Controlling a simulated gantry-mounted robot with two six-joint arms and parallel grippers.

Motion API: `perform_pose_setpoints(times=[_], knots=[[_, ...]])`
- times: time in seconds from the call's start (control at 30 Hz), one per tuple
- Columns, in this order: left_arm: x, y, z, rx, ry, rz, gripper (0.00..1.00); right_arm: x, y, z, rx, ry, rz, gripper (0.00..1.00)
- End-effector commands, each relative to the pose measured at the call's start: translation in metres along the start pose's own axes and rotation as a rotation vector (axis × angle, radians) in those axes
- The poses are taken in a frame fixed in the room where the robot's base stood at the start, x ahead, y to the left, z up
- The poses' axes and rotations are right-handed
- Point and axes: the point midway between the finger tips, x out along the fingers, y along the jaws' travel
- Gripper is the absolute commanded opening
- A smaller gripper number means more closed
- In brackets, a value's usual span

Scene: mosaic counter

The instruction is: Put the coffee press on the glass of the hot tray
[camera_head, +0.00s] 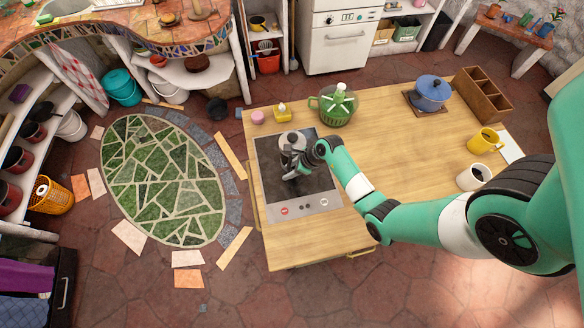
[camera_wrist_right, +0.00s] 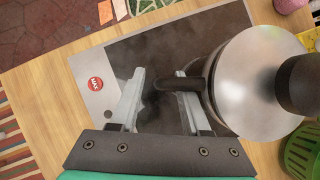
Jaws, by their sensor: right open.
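The coffee press (camera_head: 291,140), with a silver lid and black knob, stands upright on the far part of the hot tray's dark glass (camera_head: 268,186). In the right wrist view, the press lid (camera_wrist_right: 240,85) fills the right side, and its black handle (camera_wrist_right: 190,86) points toward my gripper. My right gripper (camera_head: 294,168) is just in front of the press. In the wrist view its fingers (camera_wrist_right: 160,80) are spread, with the handle's end between their tips; contact is unclear. The tray's red MAX button (camera_wrist_right: 95,84) also shows. My left gripper is out of view.
Behind the tray are a green basket (camera_head: 335,112), a yellow container (camera_head: 282,114) and a pink jar (camera_head: 258,117). A blue pot (camera_head: 431,94), a wooden organizer (camera_head: 484,96) and yellow (camera_head: 484,140) and white (camera_head: 472,178) mugs stand right. The middle table is clear beyond my arm.

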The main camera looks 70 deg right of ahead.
Motion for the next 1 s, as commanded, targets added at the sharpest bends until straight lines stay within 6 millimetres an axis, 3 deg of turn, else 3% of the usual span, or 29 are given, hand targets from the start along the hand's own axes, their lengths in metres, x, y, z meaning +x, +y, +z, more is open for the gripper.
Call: perform_pose_setpoints(times=[0.17,0.4,0.53,0.7,1.0], knots=[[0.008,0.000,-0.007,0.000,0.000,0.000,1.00,-0.026,-0.001,0.003,0.001,-0.003,-0.004,0.47],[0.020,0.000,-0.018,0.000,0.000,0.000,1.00,-0.085,-0.002,0.003,0.001,-0.003,-0.005,0.47],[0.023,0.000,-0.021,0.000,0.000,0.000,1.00,-0.108,-0.001,0.002,0.001,-0.002,-0.002,0.47],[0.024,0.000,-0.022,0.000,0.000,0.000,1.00,-0.121,0.000,0.001,0.000,-0.001,-0.001,0.47],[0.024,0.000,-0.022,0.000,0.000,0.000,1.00,-0.121,0.000,0.001,0.000,0.000,0.000,0.47]])
